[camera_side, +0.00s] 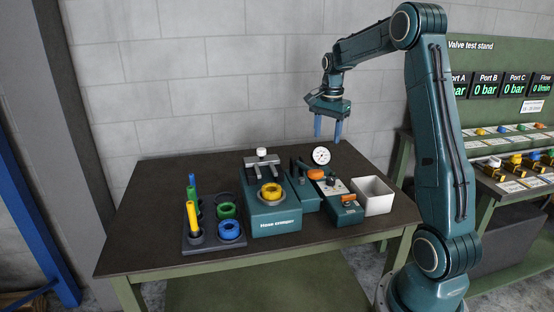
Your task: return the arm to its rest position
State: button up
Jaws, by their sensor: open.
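My gripper (328,129) points straight down in the air above the back right part of the workbench. Its two blue fingers are apart, with nothing visible between them. It is above and behind the round dial gauge (321,156) and clear of everything on the bench. My arm rises from its base at the right and bends over at the top, reaching left.
The dark workbench (140,221) carries a tool rack (208,243) with yellow, green and blue pieces, a teal clamping fixture (274,221) holding a yellow ring, a control box (348,209) and a white bin (373,197). A valve test stand (500,55) is at right.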

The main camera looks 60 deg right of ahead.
jog(key=s+a+r+n+t, duration=0.1)
jog(key=s+a+r+n, duration=0.15)
jog(key=a, duration=0.45)
jog(key=s+a+r+n+t, duration=0.1)
jog(key=a+r+n, duration=0.25)
jog(key=a, duration=0.35)
jog(key=s+a+r+n, duration=0.1)
jog(key=a+r+n, duration=0.25)
jog(key=a, duration=0.35)
jog(key=s+a+f+n+t, duration=0.3)
jog(key=s+a+n, duration=0.7)
jog(key=s+a, duration=0.1)
jog(key=shift+s+a, duration=0.3)
jog(key=shift+s, duration=0.55)
